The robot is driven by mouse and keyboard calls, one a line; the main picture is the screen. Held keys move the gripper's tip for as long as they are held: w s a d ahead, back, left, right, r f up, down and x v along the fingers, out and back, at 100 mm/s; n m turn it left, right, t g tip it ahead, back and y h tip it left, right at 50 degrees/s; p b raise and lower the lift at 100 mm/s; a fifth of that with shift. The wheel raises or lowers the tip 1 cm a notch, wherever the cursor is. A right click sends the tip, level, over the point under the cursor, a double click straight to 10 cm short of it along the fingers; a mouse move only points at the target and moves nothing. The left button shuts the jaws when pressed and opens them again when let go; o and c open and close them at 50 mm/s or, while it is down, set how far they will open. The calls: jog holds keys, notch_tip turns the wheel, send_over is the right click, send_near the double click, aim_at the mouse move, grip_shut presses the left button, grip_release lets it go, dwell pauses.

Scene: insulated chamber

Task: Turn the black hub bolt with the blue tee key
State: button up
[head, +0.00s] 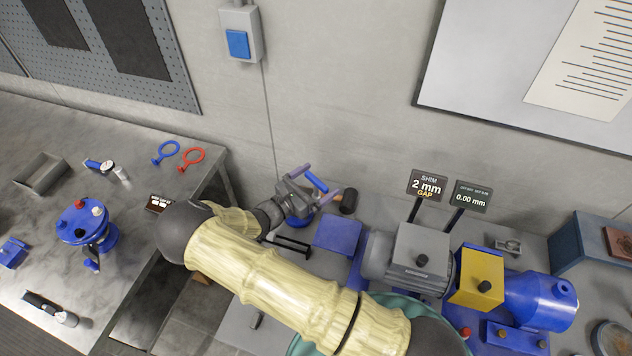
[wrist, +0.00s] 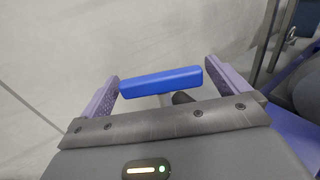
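The blue tee key (head: 317,182) shows as a plain blue bar at my gripper's fingertips; in the wrist view the bar (wrist: 160,82) spans the gap between both purple fingers. Its ends appear to touch the fingers. My gripper (head: 315,183) is over the back of the right-hand bench, near the wall, and seems shut on the bar's ends. On the left bench stands a blue round hub (head: 70,216) with red, white and black heads on top. The black one (head: 80,233), at its front, looks like the hub bolt. My gripper is well to its right.
A gap separates the two benches. Blue and red rings (head: 191,159), a grey tray (head: 42,172) and small tools lie on the left bench. A dark cylinder (head: 348,203) is near my gripper. A grey motor (head: 410,255) and yellow block (head: 478,277) stand to the right.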

jog(key=shift+a, duration=0.1)
jog(key=shift+s+a+f, duration=0.1)
jog(key=shift+s+a, duration=0.1)
jog(key=b+v, duration=0.6)
jog(key=v, duration=1)
jog(key=shift+s+a, duration=0.25)
jog(key=shift+a, duration=0.05)
jog(key=c, duration=1.6)
